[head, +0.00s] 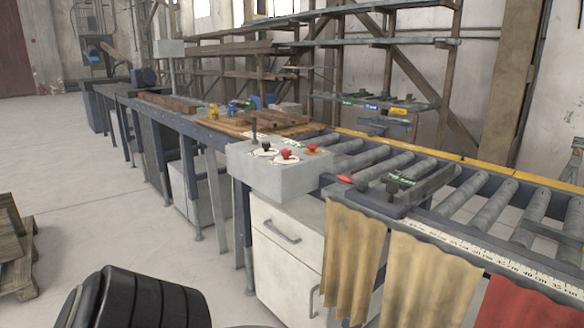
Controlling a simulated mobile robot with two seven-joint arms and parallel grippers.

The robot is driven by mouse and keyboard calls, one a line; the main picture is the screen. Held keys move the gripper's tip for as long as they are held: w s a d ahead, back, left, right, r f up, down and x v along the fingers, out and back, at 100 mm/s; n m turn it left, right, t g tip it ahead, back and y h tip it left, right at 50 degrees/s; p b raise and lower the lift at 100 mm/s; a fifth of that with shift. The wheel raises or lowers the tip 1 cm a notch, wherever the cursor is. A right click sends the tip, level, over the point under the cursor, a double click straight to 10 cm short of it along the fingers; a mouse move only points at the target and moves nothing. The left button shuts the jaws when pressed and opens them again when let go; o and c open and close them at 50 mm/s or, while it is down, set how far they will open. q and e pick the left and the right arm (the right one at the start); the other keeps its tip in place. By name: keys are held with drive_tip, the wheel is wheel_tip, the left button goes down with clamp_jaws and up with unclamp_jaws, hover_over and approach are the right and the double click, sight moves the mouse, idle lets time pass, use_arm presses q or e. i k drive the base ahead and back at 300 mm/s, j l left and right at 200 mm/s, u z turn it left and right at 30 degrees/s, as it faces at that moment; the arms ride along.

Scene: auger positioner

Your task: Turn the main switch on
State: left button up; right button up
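A grey control box (275,175) stands at the near end of the long bench, beside the roller conveyor. On its top are a black knob (266,146) and a red knob (286,154), each on a pale round plate. An orange-red knob (312,148) sits farther right, and a thin black lever (253,127) stands upright at the back left. No readable label shows which of these is the main switch, and on or off cannot be told. Neither gripper is visible.
The roller conveyor (420,165) runs right, with a red-handled stop (347,179) at its near edge. Below are a white drawer cabinet (287,238) and hanging cloths (352,258). Wooden pallets (14,250) lie at left. The floor (95,205) left of the bench is clear.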

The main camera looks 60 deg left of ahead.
sight(286, 152)
drive_tip(key=u, duration=2.15)
drive_tip(key=i+l+z, duration=0.2)
drive_tip(key=i, duration=0.35)
drive_tip(key=j, duration=0.1)
